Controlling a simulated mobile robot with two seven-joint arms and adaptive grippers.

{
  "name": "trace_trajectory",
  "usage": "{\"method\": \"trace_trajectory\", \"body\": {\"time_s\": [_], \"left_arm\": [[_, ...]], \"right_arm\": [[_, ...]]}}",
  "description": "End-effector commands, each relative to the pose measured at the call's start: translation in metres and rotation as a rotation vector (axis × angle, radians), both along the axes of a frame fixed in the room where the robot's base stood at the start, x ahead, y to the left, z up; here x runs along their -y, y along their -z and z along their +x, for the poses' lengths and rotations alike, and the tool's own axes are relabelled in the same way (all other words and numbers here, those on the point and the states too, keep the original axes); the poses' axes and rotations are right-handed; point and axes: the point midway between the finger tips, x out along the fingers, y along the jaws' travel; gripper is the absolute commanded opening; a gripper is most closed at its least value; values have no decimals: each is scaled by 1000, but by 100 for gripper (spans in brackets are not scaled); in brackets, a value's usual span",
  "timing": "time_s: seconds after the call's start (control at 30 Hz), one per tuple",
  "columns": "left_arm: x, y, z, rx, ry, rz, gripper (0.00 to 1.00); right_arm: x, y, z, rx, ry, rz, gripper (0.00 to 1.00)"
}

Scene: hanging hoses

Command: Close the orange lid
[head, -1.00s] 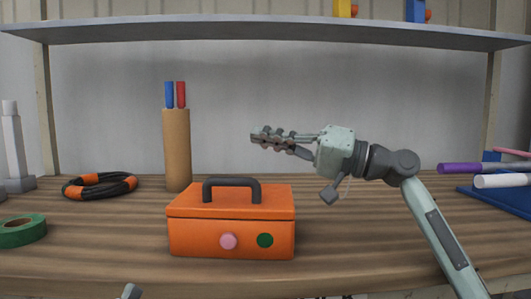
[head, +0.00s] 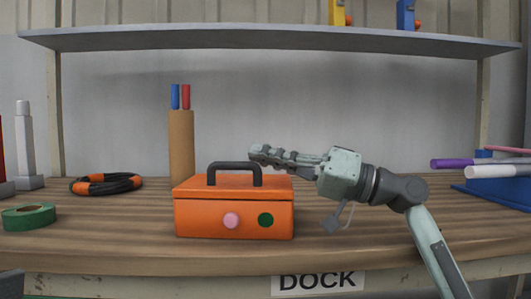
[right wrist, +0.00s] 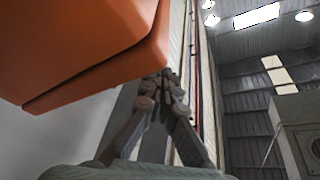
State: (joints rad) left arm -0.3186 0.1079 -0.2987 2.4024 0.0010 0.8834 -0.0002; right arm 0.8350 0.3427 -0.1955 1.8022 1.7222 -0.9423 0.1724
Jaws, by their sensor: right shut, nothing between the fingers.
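The orange box (head: 190,218) stands on the wooden bench in the head view, with a pink and a green round spot on its front. Its orange lid (head: 192,186), with a dark handle (head: 234,168), lies down on the body along a thin seam. My right gripper (head: 258,155) is shut and empty, its fingertips just above and right of the handle in the picture; whether they touch the box cannot be told. In the right wrist view the shut fingertips (right wrist: 168,78) are beside the orange lid (right wrist: 80,40). My left gripper is not seen.
A brown cylinder (head: 181,145) with blue and red sticks stands behind the box. A black-and-orange hose coil (head: 107,185) and green tape roll (head: 30,216) lie left. A blue tray (head: 500,190) with purple and white rods is right. A shelf (head: 260,40) spans above.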

Motion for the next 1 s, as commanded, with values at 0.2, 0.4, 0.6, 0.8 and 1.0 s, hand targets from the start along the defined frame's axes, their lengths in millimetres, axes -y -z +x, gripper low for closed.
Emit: {"method": "trace_trajectory", "body": {"time_s": [0.2, 0.4, 0.6, 0.8, 1.0], "left_arm": [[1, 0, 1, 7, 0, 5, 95], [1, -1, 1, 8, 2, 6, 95], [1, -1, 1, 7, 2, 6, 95], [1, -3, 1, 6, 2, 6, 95], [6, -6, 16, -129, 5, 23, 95]], "right_arm": [[0, 5, -4, 1, 1, 0, 0], [-1, 7, -5, -1, -1, 0, 0], [-1, 8, -5, -2, -2, -2, 0], [-2, 5, -5, -3, -2, -3, 0], [-11, -19, -3, 0, 1, -1, 0]]}}
